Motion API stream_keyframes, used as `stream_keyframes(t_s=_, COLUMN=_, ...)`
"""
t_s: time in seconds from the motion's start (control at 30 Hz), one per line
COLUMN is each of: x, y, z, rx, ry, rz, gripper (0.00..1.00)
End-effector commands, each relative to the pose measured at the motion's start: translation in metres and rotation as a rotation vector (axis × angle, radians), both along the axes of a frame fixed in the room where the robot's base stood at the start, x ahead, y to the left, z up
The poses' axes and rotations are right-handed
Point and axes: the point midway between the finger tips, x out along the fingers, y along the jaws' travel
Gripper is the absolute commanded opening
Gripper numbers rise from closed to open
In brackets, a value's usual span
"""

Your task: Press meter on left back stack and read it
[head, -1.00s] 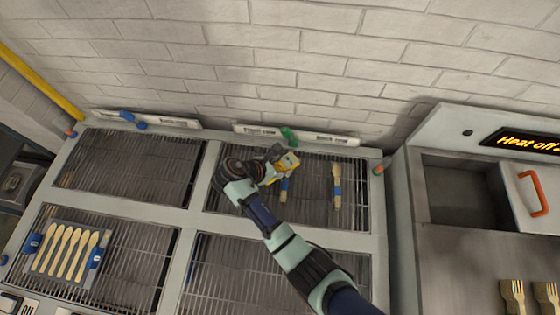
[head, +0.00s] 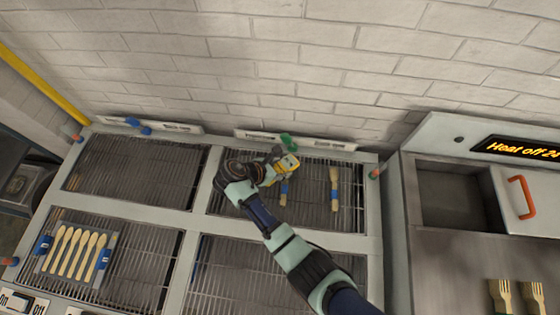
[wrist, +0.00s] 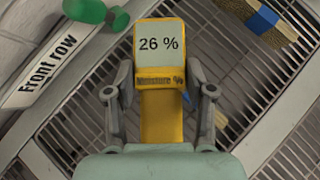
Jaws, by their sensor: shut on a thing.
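My gripper (head: 277,168) is at the back right rack in the head view. It is shut on the yellow moisture meter (head: 289,162), with a finger on each side of it in the wrist view. The meter (wrist: 159,85) shows "26 %" on its screen, with "Moisture %" below. One stack of wooden pieces with a blue band (head: 284,190) is just below the meter in the head view, the left of two on this rack. The other stack (head: 334,190) lies to its right. The meter's lower end and any contact with the left stack are hidden.
A rack at the front left holds a tray of several wooden spoons (head: 72,253) between blue clips. The back left rack (head: 140,172) is empty. A "Front row" label with a green slider (wrist: 86,10) is behind.

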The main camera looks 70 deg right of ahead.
Motion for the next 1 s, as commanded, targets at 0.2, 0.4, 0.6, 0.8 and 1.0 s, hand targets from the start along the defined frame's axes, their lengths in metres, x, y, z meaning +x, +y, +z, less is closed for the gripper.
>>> stream_keyframes(t_s=0.2, x=0.000, y=0.000, z=0.022, rx=-0.001, ry=0.000, rz=0.000, gripper=0.06)
stream_keyframes(t_s=0.4, x=0.000, y=0.000, z=0.037, rx=-0.001, ry=0.000, rz=-0.001, gripper=0.06)
stream_keyframes(t_s=0.6, x=0.000, y=0.000, z=0.042, rx=-0.001, ry=0.000, rz=-0.001, gripper=0.06)
stream_keyframes(t_s=0.8, x=0.000, y=0.000, z=0.041, rx=-0.001, ry=0.000, rz=-0.001, gripper=0.06)
stream_keyframes(t_s=1.0, x=0.000, y=0.000, z=0.041, rx=-0.001, ry=0.000, rz=-0.001, gripper=0.06)
